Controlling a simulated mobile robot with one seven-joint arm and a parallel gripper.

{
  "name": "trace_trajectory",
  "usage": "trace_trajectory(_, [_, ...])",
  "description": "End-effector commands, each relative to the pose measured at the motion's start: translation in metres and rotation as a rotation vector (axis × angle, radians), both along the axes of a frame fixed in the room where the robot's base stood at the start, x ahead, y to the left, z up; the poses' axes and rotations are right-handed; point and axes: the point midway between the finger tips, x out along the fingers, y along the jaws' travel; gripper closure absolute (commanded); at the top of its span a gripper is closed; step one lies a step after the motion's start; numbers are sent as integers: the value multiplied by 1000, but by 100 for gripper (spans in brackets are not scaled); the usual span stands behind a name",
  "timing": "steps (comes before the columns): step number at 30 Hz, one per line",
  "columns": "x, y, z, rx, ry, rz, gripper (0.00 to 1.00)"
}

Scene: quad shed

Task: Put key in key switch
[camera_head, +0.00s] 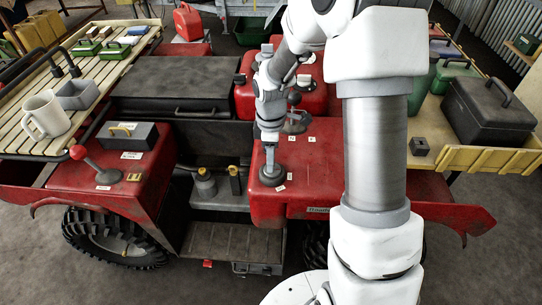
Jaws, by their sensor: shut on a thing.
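My gripper (270,158) is at the end of my arm and points straight down over the red body panel right of the middle. It is shut on the key, which is too small and too covered by the fingers to make out. Directly below it is the key switch (272,177), a round dark grey housing on the red panel with small white labels around it. The fingertips are at or just above the switch; I cannot tell whether the key is inside it.
Left of the switch are a footwell, a grey canister (205,186) and a red-knobbed lever (86,161). A slatted rack (25,125) holds a white mug (45,116). A black toolbox (488,108) stands on the right-hand yellow tray (490,160). My arm hides part of the right side.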

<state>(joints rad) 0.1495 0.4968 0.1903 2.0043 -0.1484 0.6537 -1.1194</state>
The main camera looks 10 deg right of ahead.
Motion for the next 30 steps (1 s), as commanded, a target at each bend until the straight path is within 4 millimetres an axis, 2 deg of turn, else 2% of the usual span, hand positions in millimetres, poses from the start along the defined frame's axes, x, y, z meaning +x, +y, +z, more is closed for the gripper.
trace_trajectory(9, [0,0,-11,0,1,0,100])
trace_trajectory(10, [0,0,-11,0,0,0,55])
trace_trajectory(15, [0,0,-10,0,0,0,24])
trace_trajectory(16, [0,0,-10,0,0,0,21])
trace_trajectory(25, [0,0,-8,0,0,0,21])
trace_trajectory(30, [1,0,10,0,-4,-2,21])
